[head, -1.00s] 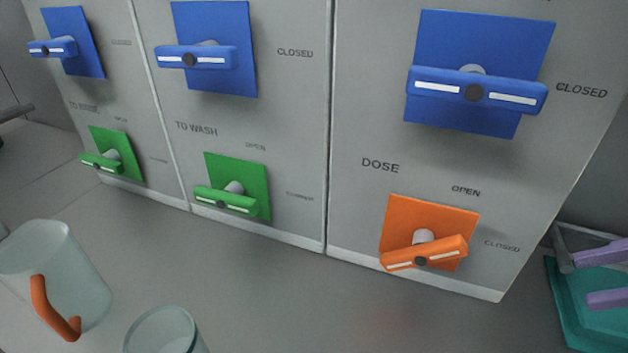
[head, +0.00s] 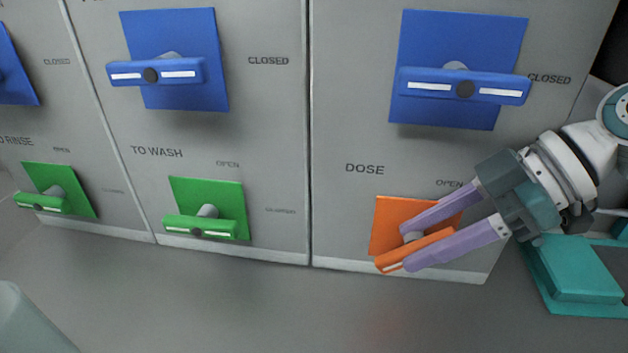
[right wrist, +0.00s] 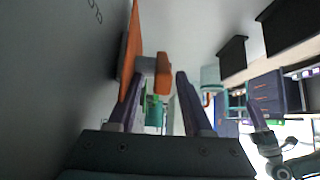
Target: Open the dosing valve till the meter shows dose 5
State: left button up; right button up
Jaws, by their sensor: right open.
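The dosing valve is an orange plate (head: 388,217) with an orange bar handle (head: 392,262), low on the right panel under the word DOSE. The handle tilts, its right end higher, and part of it is hidden by my fingers. My right gripper (head: 407,250) is open, with its purple fingers on either side of the handle. In the right wrist view the handle (right wrist: 162,75) stands between the fingertips, with a gap to the right finger. My left gripper is small at the right of the right wrist view (right wrist: 258,117). No meter shows.
A blue valve (head: 465,88) sits above the orange one, marked CLOSED. Green valves (head: 207,208) and another blue valve (head: 155,72) are on panels to the left. Part of a pale jug (head: 30,325) is at lower left. The surface before the panels is mostly clear.

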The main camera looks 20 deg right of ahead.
aim_at(376, 265)
jog(key=x, duration=0.4)
jog(key=shift+s+f+b, duration=0.1)
jog(key=shift+b, duration=0.2)
grip_shut()
dwell(0.3)
